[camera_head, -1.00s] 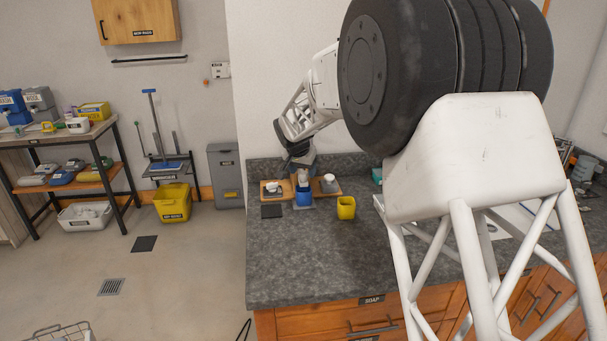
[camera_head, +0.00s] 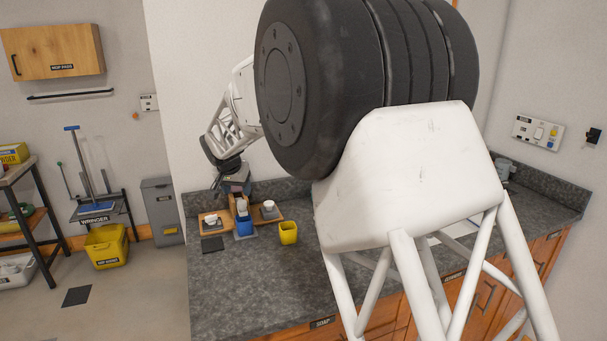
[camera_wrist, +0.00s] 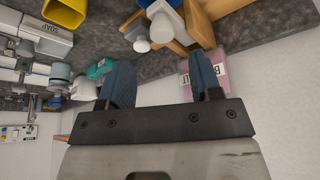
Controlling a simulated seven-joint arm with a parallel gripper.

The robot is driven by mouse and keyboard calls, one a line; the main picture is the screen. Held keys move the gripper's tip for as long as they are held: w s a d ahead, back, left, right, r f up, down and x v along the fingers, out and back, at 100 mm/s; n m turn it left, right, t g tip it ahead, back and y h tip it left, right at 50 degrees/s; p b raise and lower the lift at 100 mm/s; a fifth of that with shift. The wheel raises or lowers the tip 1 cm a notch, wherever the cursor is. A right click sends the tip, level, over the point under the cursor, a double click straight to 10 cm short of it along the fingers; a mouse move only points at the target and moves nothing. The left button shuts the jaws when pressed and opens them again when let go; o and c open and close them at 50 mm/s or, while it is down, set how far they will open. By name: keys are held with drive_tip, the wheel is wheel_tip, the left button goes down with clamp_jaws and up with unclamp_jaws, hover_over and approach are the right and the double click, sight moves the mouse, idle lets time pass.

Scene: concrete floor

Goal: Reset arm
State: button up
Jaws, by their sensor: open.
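My gripper (camera_head: 235,183) is in the head view above the counter, close over a blue container (camera_head: 244,226) with something white in its top. In the wrist view my gripper's two dark blue fingers (camera_wrist: 160,78) are spread apart, with nothing visibly held between them. A pink labelled box (camera_wrist: 211,78) shows beside and partly behind the right finger; I cannot tell whether they touch. The blue container also shows at the top of the wrist view (camera_wrist: 160,5).
A wooden stand (camera_head: 270,217) with small white items is around the blue container. A yellow cup (camera_head: 288,233) stands to its right on the grey counter (camera_head: 250,285). Bare wall is behind. A yellow bucket (camera_head: 106,246) is on the floor at left.

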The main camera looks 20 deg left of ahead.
drive_tip(key=w+d+r, duration=0.1)
drive_tip(key=d+r, duration=0.3)
drive_tip(key=d, duration=0.8)
drive_tip(key=w+d+r, duration=0.1)
drive_tip(key=d+r, duration=0.3)
drive_tip(key=d, duration=0.9)
drive_tip(key=s+d+r+m, duration=0.1)
drive_tip(key=s+d, duration=0.2)
drive_tip(key=d, duration=0.5)
drive_tip(key=s+d+r+h, duration=0.1)
drive_tip(key=s+d, duration=0.1)
drive_tip(key=d, duration=0.5)
drive_tip(key=s+d+r+m, duration=0.1)
drive_tip(key=s+d+r, duration=0.15)
drive_tip(key=d, duration=0.55)
drive_tip(key=s+d+f+g, duration=0.1)
drive_tip(key=s+d+f, duration=0.1)
drive_tip(key=s+d, duration=1.35)
drive_tip(key=s+d+f, duration=0.3)
drive_tip(key=s+d, duration=0.2)
drive_tip(key=s, duration=0.3)
drive_tip(key=s+d+f+m, duration=0.1)
drive_tip(key=s+d+f, duration=0.2)
drive_tip(key=s+d, duration=0.3)
drive_tip(key=shift+s+d+f+g, duration=0.2)
drive_tip(key=shift+s+d+g, duration=0.1)
drive_tip(key=shift+s, duration=0.55)
